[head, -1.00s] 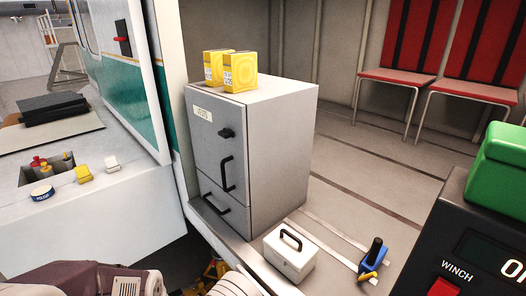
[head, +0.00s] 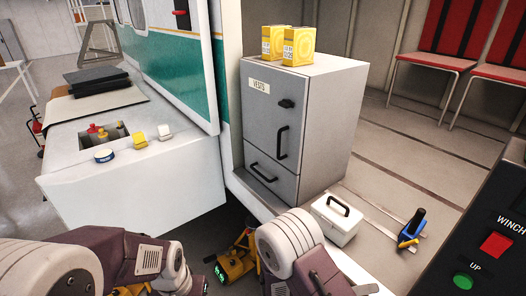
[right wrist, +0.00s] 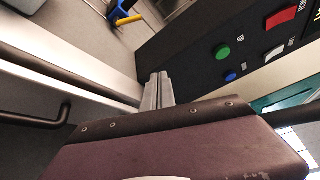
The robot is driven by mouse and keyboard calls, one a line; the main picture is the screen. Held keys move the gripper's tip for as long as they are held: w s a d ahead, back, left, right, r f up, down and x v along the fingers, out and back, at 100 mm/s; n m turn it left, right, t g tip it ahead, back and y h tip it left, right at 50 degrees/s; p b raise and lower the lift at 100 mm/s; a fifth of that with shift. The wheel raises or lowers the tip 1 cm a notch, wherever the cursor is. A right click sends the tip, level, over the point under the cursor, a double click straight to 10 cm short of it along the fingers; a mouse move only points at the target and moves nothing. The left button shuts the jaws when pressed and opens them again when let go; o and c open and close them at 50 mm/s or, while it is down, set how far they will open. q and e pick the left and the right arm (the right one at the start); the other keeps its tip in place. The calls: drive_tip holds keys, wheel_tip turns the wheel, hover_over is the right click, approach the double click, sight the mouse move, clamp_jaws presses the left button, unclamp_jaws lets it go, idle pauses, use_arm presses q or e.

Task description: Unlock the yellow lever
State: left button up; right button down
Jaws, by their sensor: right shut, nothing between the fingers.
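A small blue and yellow fitting with a black upright handle (head: 411,229) stands on the floor strip right of the white case. Its yellow arm shows at the top of the right wrist view (right wrist: 128,20); I cannot tell whether it is the yellow lever. My right gripper (right wrist: 158,88) is shut and empty in the right wrist view, apart from the fitting and in front of the dark control panel. In the head view my right arm enters at the bottom centre, its fingers not clear. My left arm enters at bottom left; its gripper is not visible.
The dark winch panel (head: 484,215) with red and green buttons stands at right. A grey cabinet (head: 335,120) carries yellow boxes (head: 297,46). A white case (head: 335,221) sits before it. A yellow device (head: 236,264) with a green display is low between my arms.

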drive_tip(key=s+d+m+g+y+b, duration=0.1)
drive_tip(key=s+d+m+g+y, duration=0.1)
drive_tip(key=s+m+g+y, duration=1.05)
drive_tip(key=w+a+m+t+y, duration=0.2)
drive_tip(key=w+a+m+t, duration=0.2)
drive_tip(key=m, duration=0.6)
drive_tip(key=w+a+f+m+t+y, duration=0.1)
drive_tip(key=w+a+m+t, duration=0.4)
drive_tip(key=m, duration=0.6)
drive_tip(key=a+t+y, duration=0.1)
drive_tip(key=a+t, duration=0.1)
drive_tip(key=a, duration=0.1)
drive_tip(key=shift+f, duration=0.2)
drive_tip(key=c, duration=2)
unclamp_jaws()
drive_tip(key=o, duration=0.5)
drive_tip(key=shift+d, duration=0.1)
drive_tip(key=shift+o, duration=0.5)
drive_tip(key=shift+s, duration=0.15)
